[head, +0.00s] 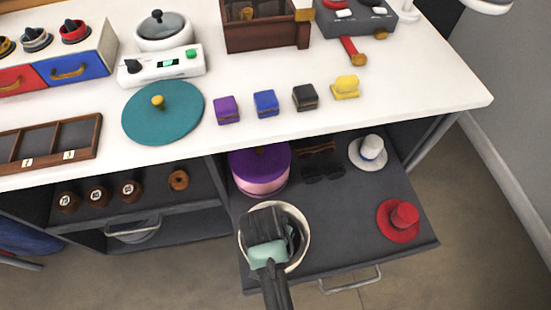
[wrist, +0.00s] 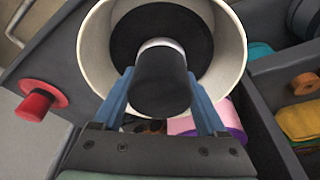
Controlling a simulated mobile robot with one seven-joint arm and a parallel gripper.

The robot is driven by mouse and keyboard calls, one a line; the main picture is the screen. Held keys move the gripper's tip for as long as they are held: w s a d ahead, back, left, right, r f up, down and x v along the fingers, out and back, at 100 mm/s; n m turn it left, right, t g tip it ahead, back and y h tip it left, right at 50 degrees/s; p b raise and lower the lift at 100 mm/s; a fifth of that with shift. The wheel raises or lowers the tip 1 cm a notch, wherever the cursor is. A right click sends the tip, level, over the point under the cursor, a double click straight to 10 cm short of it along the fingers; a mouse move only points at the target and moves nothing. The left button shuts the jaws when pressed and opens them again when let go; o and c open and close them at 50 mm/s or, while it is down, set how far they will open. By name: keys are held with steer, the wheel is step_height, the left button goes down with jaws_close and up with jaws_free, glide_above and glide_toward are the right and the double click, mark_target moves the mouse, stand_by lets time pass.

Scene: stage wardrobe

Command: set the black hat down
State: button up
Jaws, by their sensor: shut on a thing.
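The black hat (wrist: 161,92) has a white band and shows in the wrist view with its crown toward the camera. My gripper (wrist: 159,80) has its blue fingers on both sides of the crown and is shut on it. A round, open cream box (wrist: 237,50) surrounds the brim in the wrist view; I cannot tell how deep the hat sits. In the head view my gripper (head: 267,228) is over the cream box (head: 304,222) in the open drawer and hides most of the hat.
Drawer floor is free between the cream box and red hat.

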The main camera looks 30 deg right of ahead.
steer(key=shift+f+b, duration=0.95)
steer(key=shift+f, duration=1.8)
steer(key=shift+f, duration=0.1)
steer(key=o, duration=1.3)
steer(key=p+v, duration=0.5)
steer(key=v, duration=0.7)
steer(key=shift+a, duration=0.1)
